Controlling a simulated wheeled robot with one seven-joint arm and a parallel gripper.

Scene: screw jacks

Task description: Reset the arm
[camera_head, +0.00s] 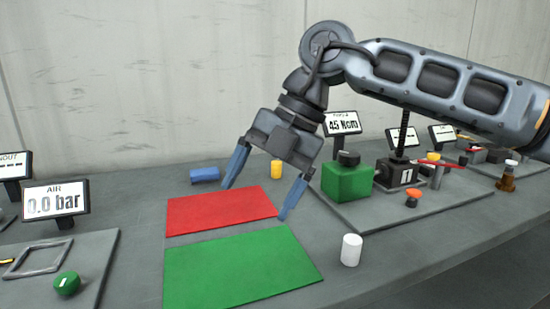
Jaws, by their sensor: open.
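My gripper (256,199) hangs from my arm over the table, its two blue fingers spread wide and nothing between them. It is above the right part of the red mat (215,212), fingers pointing down and slightly left. My arm reaches in from the right edge, bends at an elbow at upper middle and comes down to the gripper. It partly covers the view of the back wall and the screw jack station.
A green mat (240,273) lies in front of the red one. A green box (347,182) and a black jack (398,173) stand right. An "AIR 0.0 bar" display (56,201) is left.

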